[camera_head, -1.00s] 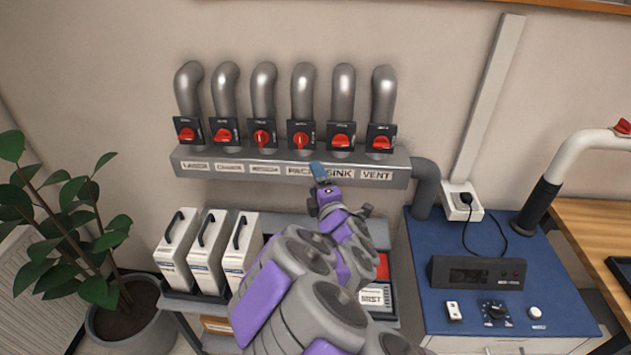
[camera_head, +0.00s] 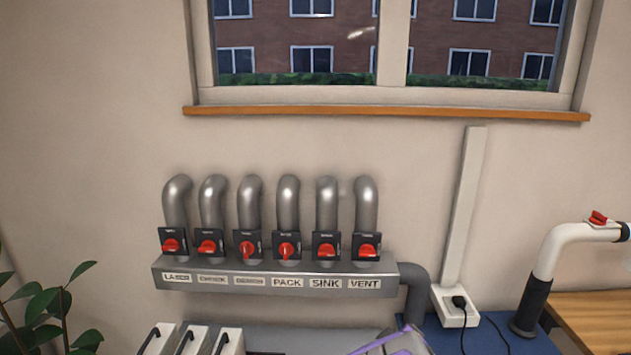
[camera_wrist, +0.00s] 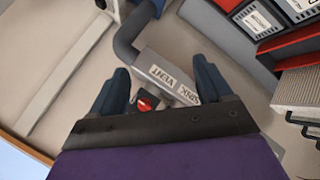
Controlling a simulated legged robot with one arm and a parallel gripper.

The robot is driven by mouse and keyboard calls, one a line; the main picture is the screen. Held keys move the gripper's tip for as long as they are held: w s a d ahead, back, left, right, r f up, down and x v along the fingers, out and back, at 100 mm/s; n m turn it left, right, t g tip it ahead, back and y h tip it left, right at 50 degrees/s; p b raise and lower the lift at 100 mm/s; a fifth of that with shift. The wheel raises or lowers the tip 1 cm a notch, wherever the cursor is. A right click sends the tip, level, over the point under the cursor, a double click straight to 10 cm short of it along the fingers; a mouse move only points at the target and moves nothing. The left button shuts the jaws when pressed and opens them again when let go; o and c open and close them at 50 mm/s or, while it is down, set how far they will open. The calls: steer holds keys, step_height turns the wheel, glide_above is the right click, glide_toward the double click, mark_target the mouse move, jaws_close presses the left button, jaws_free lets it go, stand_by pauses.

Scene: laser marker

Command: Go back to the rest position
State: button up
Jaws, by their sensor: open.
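My gripper (camera_wrist: 160,95) shows in the wrist view with its two dark blue fingers spread apart and nothing between them. Beyond the fingers in that view are the grey manifold (camera_wrist: 155,62) with its VENT and SINK labels and a red valve knob (camera_wrist: 145,103), upside down. In the head view only a bit of my arm shows at the bottom edge, right of centre; the gripper itself is out of that view. The manifold (camera_head: 220,283) carries several pipes with red knobs. The PACK knob (camera_head: 288,250) and the one to its left stand upright; the others lie more level.
A blue bench (camera_head: 440,338) with a power socket (camera_head: 456,306) is at the lower right. A white pipe with a red handle (camera_head: 598,218) rises beside a wooden table. A plant (camera_head: 50,310) and white cases (camera_head: 190,340) are at the lower left. A window is above.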

steer(key=s+a+m+g+y, duration=0.1)
steer(key=s+m+g, duration=0.1)
steer(key=s, duration=0.9)
steer(key=s+a+m+g+y, duration=0.1)
steer(key=s+g, duration=0.4)
steer(key=s, duration=0.6)
steer(key=s+a+r+m+g+y, duration=0.1)
steer(key=s+m+g, duration=0.3)
steer(key=s, duration=0.7)
steer(key=shift+s+a+y, duration=0.3)
steer(key=shift+r, duration=0.1)
